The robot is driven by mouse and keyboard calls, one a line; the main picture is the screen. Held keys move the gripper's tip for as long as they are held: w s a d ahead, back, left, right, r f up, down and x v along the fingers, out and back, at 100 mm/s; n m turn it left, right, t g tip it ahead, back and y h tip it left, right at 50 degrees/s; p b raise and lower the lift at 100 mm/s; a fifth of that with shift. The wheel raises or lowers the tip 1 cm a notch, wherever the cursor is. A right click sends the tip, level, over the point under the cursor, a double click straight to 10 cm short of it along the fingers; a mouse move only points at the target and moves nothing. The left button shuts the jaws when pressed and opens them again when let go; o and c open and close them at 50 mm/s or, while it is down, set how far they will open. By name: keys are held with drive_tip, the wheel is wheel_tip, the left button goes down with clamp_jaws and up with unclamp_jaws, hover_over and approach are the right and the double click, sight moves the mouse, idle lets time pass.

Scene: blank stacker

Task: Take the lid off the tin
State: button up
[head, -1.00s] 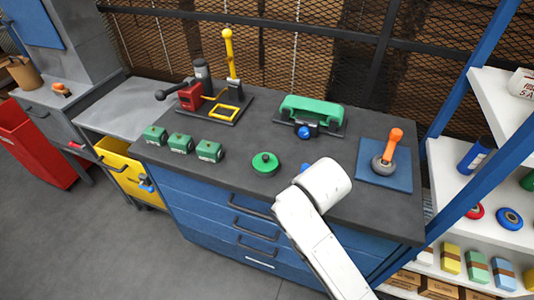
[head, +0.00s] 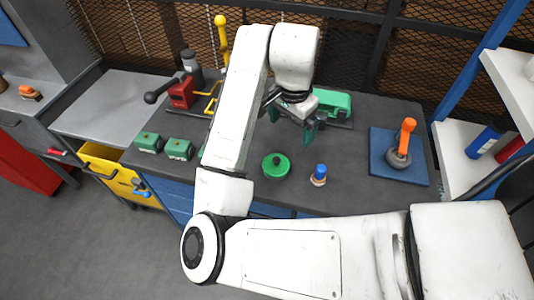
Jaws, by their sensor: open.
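The tin (head: 275,172) is a low, round green thing on the dark bench top, seen from above in the head view. Its green lid (head: 270,164) sits on it, with a small dark knob in the middle. My gripper (head: 293,119) hangs above the bench, behind and slightly right of the tin in the picture. It is open with nothing visible between its fingers, and apart from the tin. My arm hides part of the bench to the left of the tin.
A blue-knobbed piece (head: 319,176) stands just right of the tin. Green boxes (head: 179,149) stand to the left. A red press (head: 182,93) and a green housing (head: 333,103) are at the back. An orange-handled tool (head: 404,142) stands on a blue mat (head: 381,172) at right.

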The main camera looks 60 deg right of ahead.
drive_tip(key=w+a+y, duration=0.1)
drive_tip(key=a, duration=0.1)
drive_tip(key=m, duration=0.1)
hover_over(278, 158)
wheel_tip(278, 158, down, 6)
drive_tip(key=shift+s+d+r, duration=0.1)
drive_tip(key=shift+d, duration=0.05)
drive_tip(key=shift+f+p, duration=0.35)
drive_tip(key=shift+f, duration=2.4)
drive_tip(key=c, duration=0.9)
drive_tip(key=shift+r, duration=0.1)
